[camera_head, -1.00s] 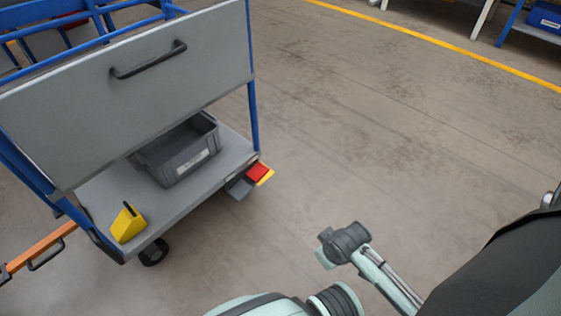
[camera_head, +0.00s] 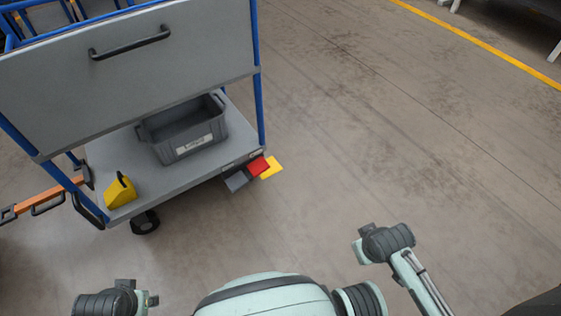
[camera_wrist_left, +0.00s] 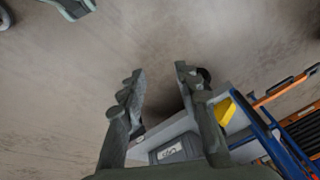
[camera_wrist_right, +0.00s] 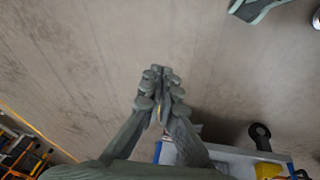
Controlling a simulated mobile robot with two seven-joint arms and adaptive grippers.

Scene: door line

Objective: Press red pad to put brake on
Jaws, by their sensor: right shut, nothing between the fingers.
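The red pad (camera_head: 259,166) sticks out at the lower right corner of the grey cart (camera_head: 135,75) in the head view. A grey pad (camera_head: 237,181) is beside it on the left, and a yellow patch (camera_head: 272,168) on the right. My right gripper (camera_wrist_right: 160,74) is shut and empty in the right wrist view, with a sliver of yellow behind its fingers. The red pad itself cannot be made out there. My left gripper (camera_wrist_left: 160,73) is open and empty, with the cart's lower deck behind it. Neither gripper's fingers show clearly in the head view.
A grey bin (camera_head: 185,130) and a yellow wedge (camera_head: 120,192) are on the cart's lower deck. An orange bar (camera_head: 50,196) reaches out from the cart's left side. A black caster (camera_head: 145,222) is below. Bare floor (camera_head: 350,130) lies to the right, up to a yellow line.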

